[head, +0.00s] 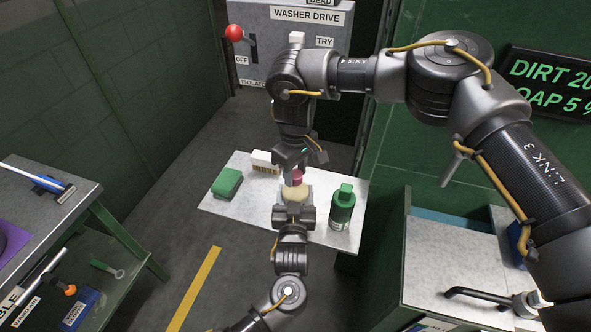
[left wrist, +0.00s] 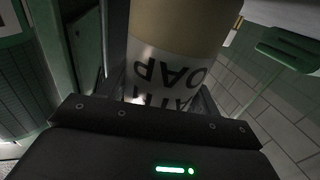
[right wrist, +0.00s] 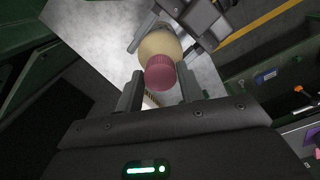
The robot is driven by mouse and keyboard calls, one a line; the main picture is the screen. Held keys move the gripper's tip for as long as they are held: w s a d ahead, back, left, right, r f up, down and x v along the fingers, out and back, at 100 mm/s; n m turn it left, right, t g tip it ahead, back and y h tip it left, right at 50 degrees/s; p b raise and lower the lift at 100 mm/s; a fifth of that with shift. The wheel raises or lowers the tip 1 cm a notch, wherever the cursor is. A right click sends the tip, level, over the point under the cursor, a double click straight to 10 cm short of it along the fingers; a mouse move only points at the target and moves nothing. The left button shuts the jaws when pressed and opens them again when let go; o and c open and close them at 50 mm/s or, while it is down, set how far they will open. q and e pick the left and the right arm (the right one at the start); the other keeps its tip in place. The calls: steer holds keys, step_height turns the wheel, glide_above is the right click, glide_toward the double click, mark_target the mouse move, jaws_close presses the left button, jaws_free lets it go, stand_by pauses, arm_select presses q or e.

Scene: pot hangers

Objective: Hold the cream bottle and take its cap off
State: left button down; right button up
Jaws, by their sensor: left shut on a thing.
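The cream bottle (head: 296,194) is in the middle of the head view, over the small white table, with a ribbed pink cap (head: 297,177) on top. My left gripper (head: 294,206) is shut on the bottle's body from the near side. In the left wrist view the cream bottle (left wrist: 176,28) shows a white label with upside-down lettering, between the fingers. My right gripper (head: 291,165) is just above the cap, pointing down. In the right wrist view the pink cap (right wrist: 160,72) lies between and just beyond its open fingertips. Whether the fingers touch it is unclear. The bottle's base is hidden.
On the white table (head: 240,204) stand a green bottle (head: 342,208) at right, a green sponge block (head: 226,182) at left and a white-backed brush (head: 265,161) behind. A grey bench (head: 84,200) is at left, a counter (head: 447,262) at right.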

steer(key=shift+w, duration=0.1)
steer(key=c, duration=0.5)
steer(key=n, duration=0.3)
steer(key=shift+n, duration=0.3)
steer(key=shift+c, duration=0.2)
steer(key=n, duration=0.4)
steer(key=shift+n, duration=0.3)
steer(key=n, duration=0.7)
steer(key=shift+r, duration=0.1)
steer(key=n, duration=0.7)
steer(key=shift+n, duration=0.3)
steer(key=n, duration=0.7)
steer(key=shift+n, duration=0.3)
steer(key=n, duration=0.2)
steer(key=shift+n, duration=0.3)
steer(key=n, duration=1)
steer(key=shift+r, duration=0.1)
steer(key=n, duration=0.5)
steer(key=shift+n, duration=0.3)
steer(key=n, duration=0.5)
